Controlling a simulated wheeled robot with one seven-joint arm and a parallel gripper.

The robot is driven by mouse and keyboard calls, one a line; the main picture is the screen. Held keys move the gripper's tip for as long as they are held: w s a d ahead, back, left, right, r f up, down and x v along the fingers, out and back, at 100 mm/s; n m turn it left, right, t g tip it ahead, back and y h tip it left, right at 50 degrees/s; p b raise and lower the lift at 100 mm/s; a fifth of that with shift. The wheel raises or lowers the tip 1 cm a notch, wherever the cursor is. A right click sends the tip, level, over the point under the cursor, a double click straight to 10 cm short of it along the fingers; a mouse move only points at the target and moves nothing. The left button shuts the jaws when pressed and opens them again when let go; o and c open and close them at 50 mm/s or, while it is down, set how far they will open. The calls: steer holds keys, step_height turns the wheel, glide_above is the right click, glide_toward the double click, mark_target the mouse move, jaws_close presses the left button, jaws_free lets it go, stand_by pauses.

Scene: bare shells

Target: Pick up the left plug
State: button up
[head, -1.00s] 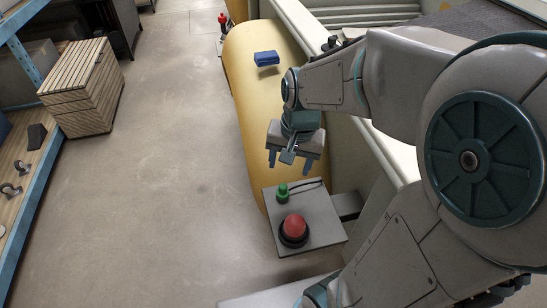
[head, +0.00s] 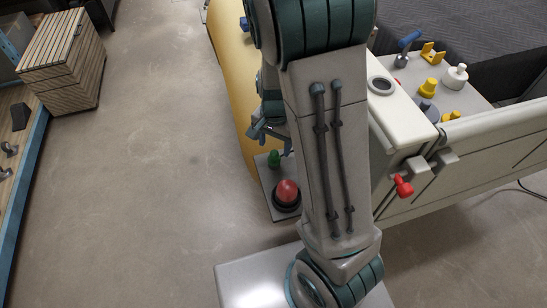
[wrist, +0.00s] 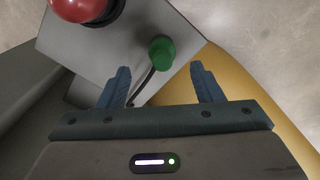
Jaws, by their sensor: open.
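A green knob-like piece (head: 273,158), perhaps a plug, stands on a small grey panel (head: 268,190) beside a red mushroom button (head: 287,193). In the wrist view the green piece (wrist: 161,53) is just beyond my fingertips, between their lines, with a dark cable near it. My gripper (wrist: 160,72) is open with nothing between its fingers. In the head view my arm hides most of it. On the machine top at right stand yellow pieces (head: 428,87) and a white piece (head: 456,76); I cannot tell which are plugs.
The panel sits beside a yellow rounded casing (head: 228,50). A pale machine edge (head: 405,125) with a red handle (head: 403,186) lies right of my arm. A slatted crate (head: 62,60) and low shelf (head: 22,150) stand at left. The floor between is clear.

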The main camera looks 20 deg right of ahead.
mark_target(274, 152)
steer(key=shift+w+f, duration=0.2)
steer(key=shift+f, duration=2.5)
steer(key=c, duration=1.1)
